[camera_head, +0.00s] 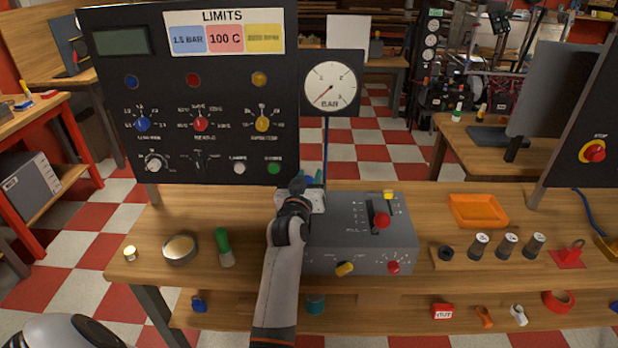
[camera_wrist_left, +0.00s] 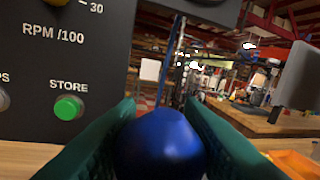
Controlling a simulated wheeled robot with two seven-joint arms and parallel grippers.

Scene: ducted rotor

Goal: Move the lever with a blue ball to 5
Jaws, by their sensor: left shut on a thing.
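A grey control box (camera_head: 345,250) stands on the wooden bench. A lever with a red ball (camera_head: 381,220) rises from its slot on the top, beside a column of small marks. My left gripper (camera_head: 312,181) is over the back left of the box, and my arm covers that part in the head view. In the left wrist view the green fingers of my left gripper are shut on a blue ball (camera_wrist_left: 160,145). The blue ball's lever and its scale are hidden, so I cannot read its setting. My right gripper is not in view.
A black panel (camera_head: 200,95) with knobs and a LIMITS sign stands close behind and left of my gripper. A BAR gauge (camera_head: 330,84) is behind the box. A yellow knob (camera_head: 345,269) and red knob (camera_head: 393,267) are on its front. An orange tray (camera_head: 478,211) lies right.

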